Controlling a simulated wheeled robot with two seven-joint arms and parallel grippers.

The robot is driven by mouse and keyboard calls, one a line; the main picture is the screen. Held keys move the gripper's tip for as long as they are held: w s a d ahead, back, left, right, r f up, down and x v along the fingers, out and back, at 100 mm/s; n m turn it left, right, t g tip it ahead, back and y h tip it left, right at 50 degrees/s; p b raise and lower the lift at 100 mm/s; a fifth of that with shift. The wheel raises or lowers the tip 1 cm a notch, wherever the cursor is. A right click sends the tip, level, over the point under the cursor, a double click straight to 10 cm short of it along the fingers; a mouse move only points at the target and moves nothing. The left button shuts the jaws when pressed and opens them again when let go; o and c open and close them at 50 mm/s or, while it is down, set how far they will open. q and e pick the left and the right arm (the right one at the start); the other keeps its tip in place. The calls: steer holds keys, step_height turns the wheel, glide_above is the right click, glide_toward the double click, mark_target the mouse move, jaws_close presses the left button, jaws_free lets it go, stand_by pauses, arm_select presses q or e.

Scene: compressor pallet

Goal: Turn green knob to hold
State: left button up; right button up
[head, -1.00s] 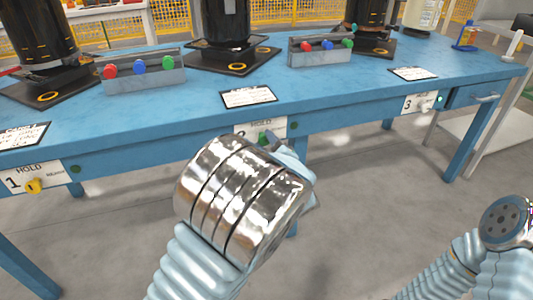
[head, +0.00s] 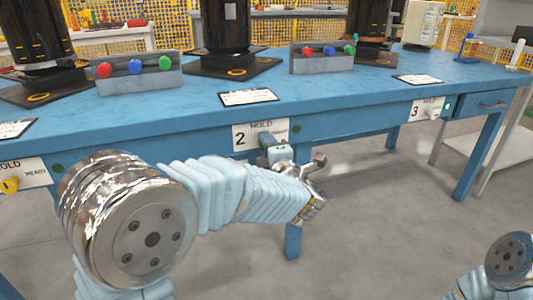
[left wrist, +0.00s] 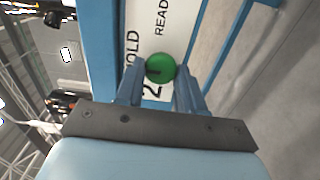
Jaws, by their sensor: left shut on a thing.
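The green knob (left wrist: 160,68) shows in the left wrist view between my two fingers, on a white panel marked 2, HOLD and READY. A short dark mark lies on the knob's left part; I cannot tell exactly where it points. In the head view, panel 2 (head: 240,132) is on the blue table's front edge, and my gripper hides the knob there. My left gripper (head: 268,141) reaches this panel and is shut on the green knob. It also shows in the left wrist view (left wrist: 158,88). My right gripper is out of view; only part of that arm shows.
Panel 1 with a yellow knob (head: 10,185) is at left, and panel 3 with a pale knob (head: 433,114) at right. A dark green round light (head: 297,129) sits right of panel 2. Boxes with coloured buttons (head: 137,77) stand on the blue table (head: 200,108). Floor below is clear.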

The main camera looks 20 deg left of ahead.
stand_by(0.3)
arm_select(q)
steer(key=o, duration=1)
steer(key=p+v, duration=0.1)
steer(key=v, duration=1.2)
steer(key=shift+s+d, duration=0.25)
steer(key=shift+s, duration=0.1)
steer(key=shift+w+f, duration=0.1)
